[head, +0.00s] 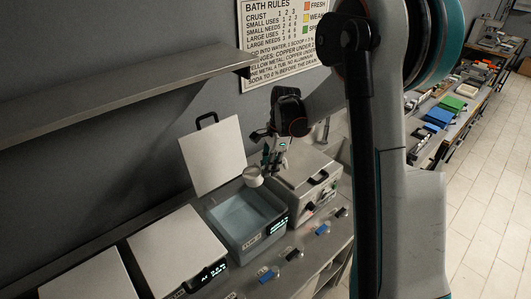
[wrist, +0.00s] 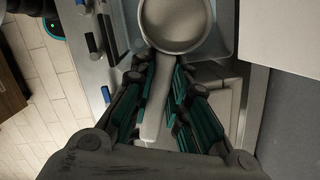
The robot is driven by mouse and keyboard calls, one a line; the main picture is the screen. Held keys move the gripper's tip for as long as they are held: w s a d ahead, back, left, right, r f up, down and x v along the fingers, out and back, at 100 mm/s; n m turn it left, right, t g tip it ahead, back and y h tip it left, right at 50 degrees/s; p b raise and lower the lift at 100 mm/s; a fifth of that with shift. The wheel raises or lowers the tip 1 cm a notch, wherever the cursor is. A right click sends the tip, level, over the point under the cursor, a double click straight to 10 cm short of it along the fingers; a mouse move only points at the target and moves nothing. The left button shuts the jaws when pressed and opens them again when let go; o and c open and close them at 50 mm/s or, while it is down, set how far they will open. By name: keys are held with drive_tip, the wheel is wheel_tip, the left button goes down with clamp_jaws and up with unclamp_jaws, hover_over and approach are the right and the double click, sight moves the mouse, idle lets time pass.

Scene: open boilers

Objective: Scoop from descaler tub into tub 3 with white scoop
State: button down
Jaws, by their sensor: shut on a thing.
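The white scoop (head: 253,177) hangs over the back right part of an open tub (head: 246,215) of pale bluish liquid. The tub's front label is small and seems to read TUB 3. Its lid (head: 213,156) stands raised behind it. My gripper (head: 274,158) is above the tub's right edge, shut on the scoop's handle. In the wrist view, my gripper (wrist: 160,68) has its fingers on both sides of the handle, and the scoop's round bowl (wrist: 176,20) points away. The bowl's inside looks plain grey; I cannot tell whether it holds anything. I cannot pick out the descaler tub.
A steel box with a shut, handled lid (head: 312,178) stands right of the open tub. Closed tubs (head: 177,248) stand to its left. Small blue and black items (head: 268,274) lie along the counter front. A wall shelf (head: 125,95) juts out above left.

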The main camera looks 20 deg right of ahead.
sight(261, 168)
drive_tip(key=shift+a+r+h+p, duration=0.15)
drive_tip(key=shift+a+h+p, duration=0.55)
drive_tip(key=shift+h, duration=0.3)
drive_tip(key=a+h, duration=0.1)
drive_tip(key=h, duration=0.2)
drive_tip(key=shift+w+a+p, duration=0.1)
drive_tip(key=shift+a+p, duration=0.2)
drive_tip(key=shift+a, duration=0.1)
drive_tip(key=shift+a+f+h+b, duration=0.45)
drive_tip(key=shift+h+b, duration=0.35)
drive_tip(key=shift+h, duration=0.1)
drive_tip(key=shift+a+f+h+b, duration=0.15)
drive_tip(key=shift+a+h+b, duration=0.35)
drive_tip(key=shift+h+b, duration=0.6)
drive_tip(key=a+h+b, duration=0.1)
drive_tip(key=h+b, duration=0.1)
drive_tip(key=b, duration=0.1)
drive_tip(key=shift+w+a, duration=0.1)
drive_tip(key=shift+a, duration=0.1)
drive_tip(key=shift+a+h+b, duration=0.1)
drive_tip(key=shift+h+b, duration=0.2)
drive_tip(key=shift+b, duration=0.1)
drive_tip(key=shift+g, duration=0.3)
